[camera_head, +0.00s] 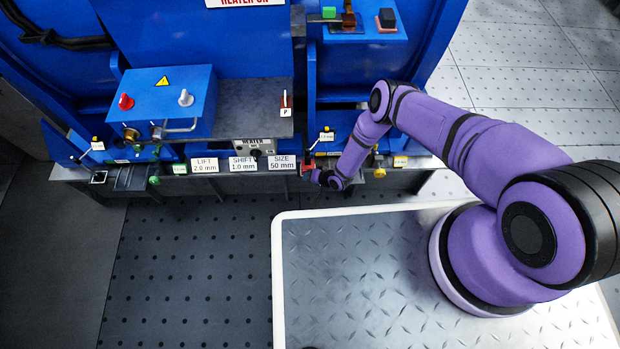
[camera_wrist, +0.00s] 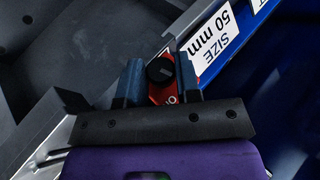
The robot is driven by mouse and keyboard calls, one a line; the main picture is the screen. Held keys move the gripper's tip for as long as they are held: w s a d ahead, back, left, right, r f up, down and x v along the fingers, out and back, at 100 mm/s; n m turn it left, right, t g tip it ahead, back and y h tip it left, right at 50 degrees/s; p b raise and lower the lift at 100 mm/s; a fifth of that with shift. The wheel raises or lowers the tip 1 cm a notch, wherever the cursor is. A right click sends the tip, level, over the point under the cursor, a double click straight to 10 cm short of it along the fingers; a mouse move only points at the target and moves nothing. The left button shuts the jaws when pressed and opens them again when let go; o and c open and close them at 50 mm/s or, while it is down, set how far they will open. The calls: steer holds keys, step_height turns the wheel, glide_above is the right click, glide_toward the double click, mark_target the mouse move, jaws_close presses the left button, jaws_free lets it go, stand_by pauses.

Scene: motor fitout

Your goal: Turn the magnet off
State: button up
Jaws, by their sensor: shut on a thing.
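In the wrist view a round black knob (camera_wrist: 160,70) with a pale mark sits on a red plate (camera_wrist: 167,95). In the head view my gripper (camera_head: 314,175) is at the front edge of the blue machine, just right of the "SIZE 50 mm" label (camera_head: 282,162). A bit of red (camera_head: 307,162) shows beside it there, and the knob is hidden by the gripper.
"LIFT" (camera_head: 204,165) and "SHIFT" (camera_head: 243,164) labels line the machine's front edge. A blue control box (camera_head: 165,100) with a red knob (camera_head: 125,102) stands at left. A yellow knob (camera_head: 380,172) is right of my gripper. Dark perforated floor (camera_head: 200,260) in front is clear.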

steer(key=shift+y, duration=0.4)
steer(key=o, duration=0.9)
steer(key=shift+o, duration=0.2)
steer(key=shift+d, duration=0.1)
steer(key=v, duration=1)
steer(key=shift+s+d+r, duration=0.15)
steer(key=shift+r, duration=0.1)
